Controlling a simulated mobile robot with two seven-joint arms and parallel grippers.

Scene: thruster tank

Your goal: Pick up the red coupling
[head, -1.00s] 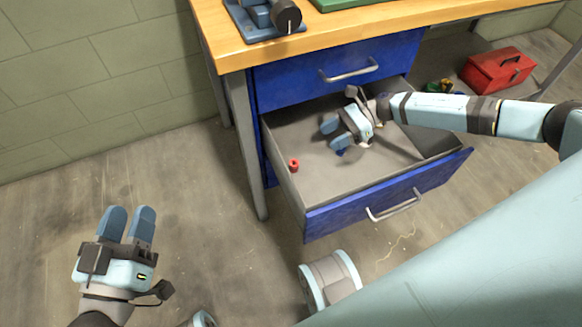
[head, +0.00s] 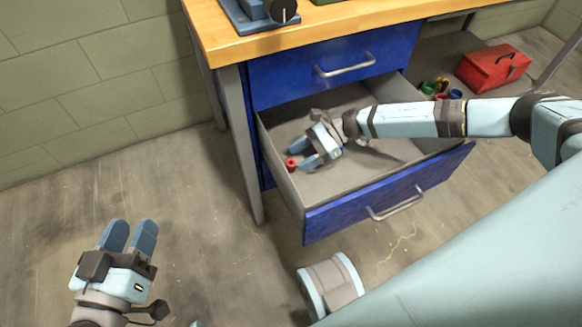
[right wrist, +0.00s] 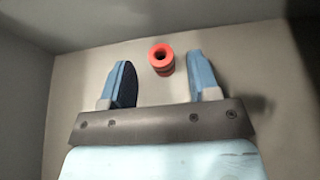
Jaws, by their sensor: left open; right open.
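The red coupling (head: 291,163) is a small ring-shaped piece with a hole in its top. It stands on the floor of the open drawer (head: 380,195), near the drawer's left side. My right gripper (head: 302,158) is inside the drawer, open, with its fingers pointing left toward the coupling. In the right wrist view the coupling (right wrist: 162,59) shows between the two open fingertips (right wrist: 164,75), around the level of the tips and apart from both. My left gripper (head: 130,235) is open and empty, low at the left, over the floor and far from the drawer.
The drawer walls stand close around my right gripper. A closed blue drawer (head: 335,68) is above, under the wooden bench top (head: 300,38). A red toolbox (head: 493,69) and several small coloured pieces (head: 440,90) lie to the right, beyond the drawer.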

